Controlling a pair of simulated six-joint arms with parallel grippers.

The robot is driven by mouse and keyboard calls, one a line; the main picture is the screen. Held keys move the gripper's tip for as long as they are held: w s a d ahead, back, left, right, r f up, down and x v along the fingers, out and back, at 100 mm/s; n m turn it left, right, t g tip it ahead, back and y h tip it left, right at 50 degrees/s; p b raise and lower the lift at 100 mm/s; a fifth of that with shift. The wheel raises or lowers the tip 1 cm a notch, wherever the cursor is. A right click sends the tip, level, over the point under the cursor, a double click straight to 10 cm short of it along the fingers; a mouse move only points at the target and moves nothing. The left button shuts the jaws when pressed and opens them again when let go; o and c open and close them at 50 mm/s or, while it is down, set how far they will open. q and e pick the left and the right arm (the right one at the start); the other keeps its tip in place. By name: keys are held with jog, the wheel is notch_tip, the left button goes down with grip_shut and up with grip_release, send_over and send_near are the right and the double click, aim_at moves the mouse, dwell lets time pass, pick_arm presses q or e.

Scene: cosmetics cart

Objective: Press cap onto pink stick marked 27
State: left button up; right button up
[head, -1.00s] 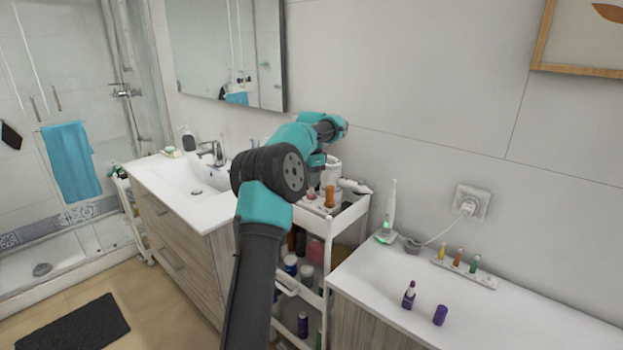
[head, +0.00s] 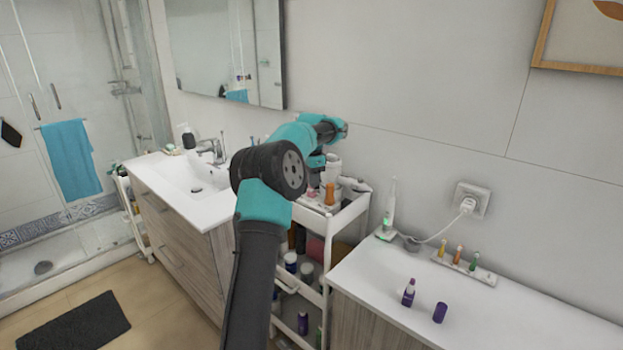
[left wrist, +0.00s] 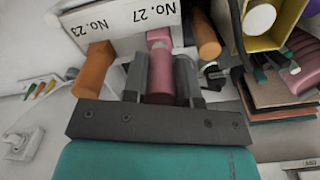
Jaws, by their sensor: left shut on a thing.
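My left gripper (left wrist: 162,78) is shut on a dark pink cap (left wrist: 160,84), with one dark finger on each side of it. A lighter pink stick (left wrist: 158,39) shows beyond the cap, in line with it, beside the printed label No. 27 (left wrist: 151,13). I cannot tell whether the cap is seated on the stick. In the head view my left gripper (head: 316,166) is over the top of the white cart (head: 345,213), partly hidden by my arm. My right gripper is not in view.
An orange stick (left wrist: 93,70) stands by the label No. 23 (left wrist: 89,55). Another orange stick (left wrist: 207,38) is close on the other side. A yellow box (left wrist: 240,45) is at upper right. A counter (head: 400,300) with purple bottles is at right in the head view.

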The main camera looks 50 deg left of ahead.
pick_arm(q)
jog(key=shift+f, duration=0.65)
dwell(0.8)
dwell(0.4)
jog(key=o, duration=1)
jog(key=shift+c, duration=0.2)
jog(key=shift+o, duration=0.7)
jog(key=shift+r, duration=0.1)
jog(key=shift+o, duration=0.4)
jog(key=shift+r, duration=0.85)
jog(key=shift+o, duration=0.9)
jog(key=shift+a+r, duration=0.1)
jog(key=shift+r, duration=0.1)
jog(key=shift+s+r, duration=0.1)
jog(key=shift+r, duration=2.75)
